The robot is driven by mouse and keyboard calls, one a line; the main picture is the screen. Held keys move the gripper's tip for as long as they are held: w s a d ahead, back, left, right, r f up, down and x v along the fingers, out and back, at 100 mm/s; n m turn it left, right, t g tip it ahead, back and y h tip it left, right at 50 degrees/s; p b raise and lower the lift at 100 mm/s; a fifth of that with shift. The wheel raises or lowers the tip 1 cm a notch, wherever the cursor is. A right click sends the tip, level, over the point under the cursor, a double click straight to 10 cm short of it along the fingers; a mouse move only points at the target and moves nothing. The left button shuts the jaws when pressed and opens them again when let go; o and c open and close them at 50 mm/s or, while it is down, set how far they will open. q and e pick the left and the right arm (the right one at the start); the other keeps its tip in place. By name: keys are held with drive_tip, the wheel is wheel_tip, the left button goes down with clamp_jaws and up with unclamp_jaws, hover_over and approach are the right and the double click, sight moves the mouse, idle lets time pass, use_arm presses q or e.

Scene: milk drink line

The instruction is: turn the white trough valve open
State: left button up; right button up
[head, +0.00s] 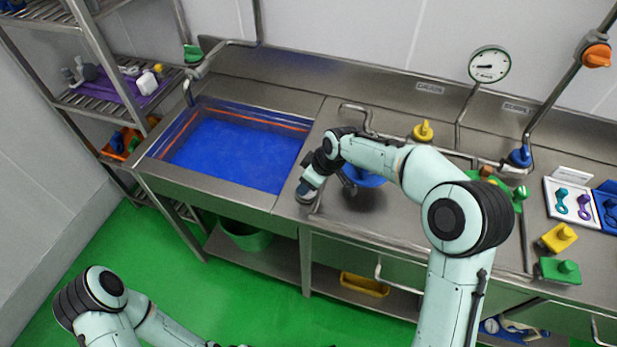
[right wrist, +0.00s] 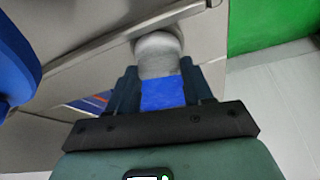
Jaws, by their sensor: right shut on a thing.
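The white trough valve, a pale grey-white rounded knob (right wrist: 158,45), stands on the steel counter in the right wrist view. My right gripper (right wrist: 160,85) is shut on it, with a dark finger on each side. A blue patch shows between the fingers, below the pale knob; I cannot tell what it belongs to. In the head view my right gripper (head: 305,191) is at the counter's front, just right of the blue-filled trough (head: 288,192), and mostly hides the valve. My left arm shows at the bottom left; its gripper is out of view.
A blue round thing (head: 365,177) is partly hidden behind my right arm. A yellow valve (head: 423,131), a blue valve (head: 520,156) and a pressure gauge (head: 489,65) are at the back. Yellow (head: 558,238) and green (head: 560,271) blocks with knobs lie at the right.

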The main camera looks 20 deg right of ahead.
use_arm(q)
drive_tip(key=shift+w+r+p, duration=0.4)
drive_tip(key=shift+r+p, duration=0.05)
drive_tip(key=shift+r, duration=0.25)
use_arm(e)
drive_tip(key=shift+w+r+n+g+y, duration=0.1)
drive_tip(key=shift+n+g+y, duration=0.25)
drive_tip(key=shift+n, duration=0.85)
use_arm(q)
drive_tip(key=shift+r, duration=0.1)
use_arm(e)
drive_tip(key=o, duration=1)
drive_tip(key=shift+o, duration=0.2)
use_arm(q)
drive_tip(key=shift+w+r, duration=0.15)
drive_tip(key=shift+r, duration=0.05)
use_arm(e)
drive_tip(key=v, duration=1.3)
drive_tip(key=shift+r, duration=0.2)
